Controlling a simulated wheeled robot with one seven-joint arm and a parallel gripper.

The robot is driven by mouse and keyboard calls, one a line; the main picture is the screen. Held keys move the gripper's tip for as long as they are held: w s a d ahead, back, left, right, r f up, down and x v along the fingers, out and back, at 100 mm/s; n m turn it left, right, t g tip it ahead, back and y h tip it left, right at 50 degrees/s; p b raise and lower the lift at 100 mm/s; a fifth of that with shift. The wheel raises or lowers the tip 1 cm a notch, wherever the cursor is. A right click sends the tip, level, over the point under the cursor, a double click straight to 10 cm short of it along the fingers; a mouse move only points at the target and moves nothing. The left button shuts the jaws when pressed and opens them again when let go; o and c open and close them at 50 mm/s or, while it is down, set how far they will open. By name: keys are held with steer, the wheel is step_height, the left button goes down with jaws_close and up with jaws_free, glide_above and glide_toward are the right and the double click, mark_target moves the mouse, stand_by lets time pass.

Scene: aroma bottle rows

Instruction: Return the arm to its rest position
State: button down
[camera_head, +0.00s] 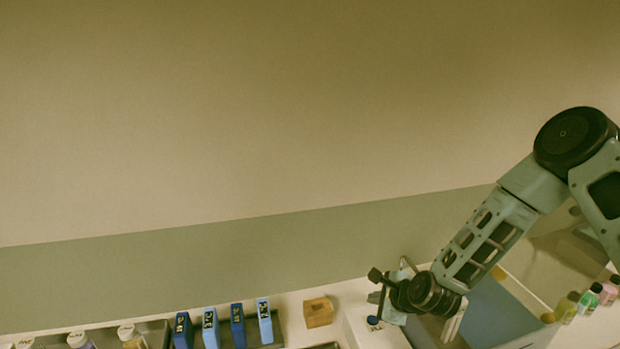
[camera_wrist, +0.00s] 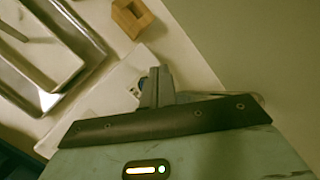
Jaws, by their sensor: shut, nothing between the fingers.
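My arm (camera_head: 490,240) reaches in from the right edge of the head view and slopes down to the left. My gripper (camera_head: 453,328) hangs at its end, over a blue-grey bin, with pale fingers pointing down. In the wrist view my gripper (camera_wrist: 157,88) shows its grey fingers together, with nothing between them. The lower part of the wrist view is filled by my own gripper body.
A wooden block (camera_head: 318,312) stands left of the arm and shows in the wrist view (camera_wrist: 131,17). Several blue boxes (camera_head: 238,326) stand in a tray at lower left. The bin (camera_head: 510,322) is below my gripper. Small bottles (camera_head: 588,299) stand at right. The wall above is bare.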

steer(key=s+a+r+n+g+b, duration=0.2)
steer(key=s+a+r+n+b, duration=0.15)
steer(key=s+n, duration=0.3)
steer(key=s+a+r+n+g+b, duration=0.2)
steer(key=s+a+r+n+g, duration=0.15)
steer(key=s+a+n, duration=0.35)
steer(key=s+d+r+n+g+h+b, duration=0.1)
steer(key=s+d+r+n+b, duration=0.1)
steer(key=s+n, duration=0.5)
steer(key=s+d+r+n+g+h+b, duration=0.1)
steer(key=s+r+n, duration=0.4)
steer(key=s, duration=0.8)
steer(key=d+n+h+b, duration=0.1)
steer(key=d+n+b, duration=0.1)
steer(key=n, duration=0.1)
steer(key=shift+r, duration=0.2)
